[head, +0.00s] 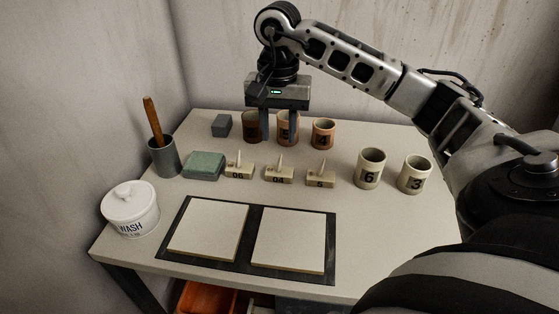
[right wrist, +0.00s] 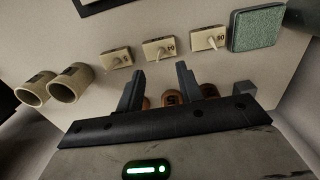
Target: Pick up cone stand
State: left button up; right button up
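Three small beige cone stands, each with an upright pale cone, stand in a row mid-table: one marked 06 (head: 239,171), one marked 04 (head: 279,176) and one marked 5 (head: 320,180). They also show in the right wrist view as the 06 stand (right wrist: 208,40), the 04 stand (right wrist: 160,49) and the 5 stand (right wrist: 117,58). My right gripper (head: 278,138) is open, pointing down, above the back row of cups behind the stands. Its fingers (right wrist: 156,73) hold nothing and partly hide the cups. My left gripper is not in view.
Brown cups stand behind the stands, including one marked 4 (head: 323,135). Cream cups 6 (head: 370,170) and 3 (head: 415,175) are right. A green block (head: 203,166), grey pot (head: 163,158) and white WASH jar (head: 131,212) are left. Two pale tiles lie on a dark board (head: 250,225) in front.

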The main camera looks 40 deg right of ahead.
aim_at(280, 155)
jog(key=f, duration=0.7)
jog(key=shift+d+f, duration=0.2)
jog(key=shift+f, duration=0.15)
grip_shut()
